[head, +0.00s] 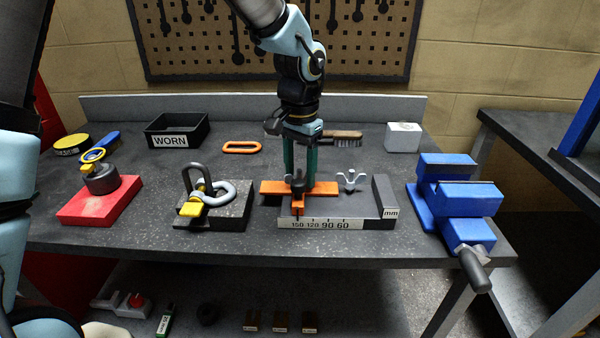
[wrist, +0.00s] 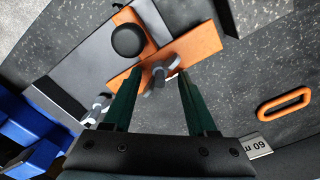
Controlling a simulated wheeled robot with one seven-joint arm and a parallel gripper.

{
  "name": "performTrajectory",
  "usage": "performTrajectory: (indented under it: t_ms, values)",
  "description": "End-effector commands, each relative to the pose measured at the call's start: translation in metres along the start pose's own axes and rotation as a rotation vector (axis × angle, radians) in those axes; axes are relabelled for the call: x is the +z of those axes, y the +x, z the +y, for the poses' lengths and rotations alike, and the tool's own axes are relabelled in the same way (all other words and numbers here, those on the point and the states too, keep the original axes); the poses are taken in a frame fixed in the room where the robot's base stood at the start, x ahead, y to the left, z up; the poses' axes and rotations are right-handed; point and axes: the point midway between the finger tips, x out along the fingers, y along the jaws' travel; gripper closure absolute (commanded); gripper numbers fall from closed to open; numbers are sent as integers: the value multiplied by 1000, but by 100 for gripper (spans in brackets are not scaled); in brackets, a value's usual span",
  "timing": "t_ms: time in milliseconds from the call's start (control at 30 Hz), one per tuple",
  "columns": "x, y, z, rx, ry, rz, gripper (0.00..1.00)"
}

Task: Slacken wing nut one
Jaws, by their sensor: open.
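An orange cross-shaped clamp piece (head: 270,187) lies across the grey fixture with the mm scale (head: 340,224); it also shows in the wrist view (wrist: 200,43). In the wrist view a grey wing nut (wrist: 158,76) stands on the orange piece, with a round black knob (wrist: 128,40) beside it. A second wing nut (head: 350,180) stands on the fixture to the right, also seen in the wrist view (wrist: 97,108). No number shows on either nut. My gripper (head: 300,180) points down over the orange piece, its green fingers open on either side of the first wing nut; contact is unclear.
A grey block with a shackle (head: 228,215) stands left of the fixture, a red block (head: 95,205) farther left. A blue vise (head: 455,200) is at the right. Behind are a WORN bin (head: 177,130), an orange ring (head: 241,147) and a brush (head: 340,139).

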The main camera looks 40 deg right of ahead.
Motion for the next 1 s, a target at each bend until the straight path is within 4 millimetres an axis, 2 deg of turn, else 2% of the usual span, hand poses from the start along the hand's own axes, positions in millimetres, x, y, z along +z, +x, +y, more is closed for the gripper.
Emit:
performTrajectory:
  t_ms: [300, 500, 700, 1000]
  values:
    - [-1, -58, 0, -2, -2, 6, 42]
    - [-1, -89, 0, 0, -2, 3, 42]
    - [0, -101, 0, 0, -1, 2, 42]
    - [0, -102, 0, 1, -1, 1, 42]
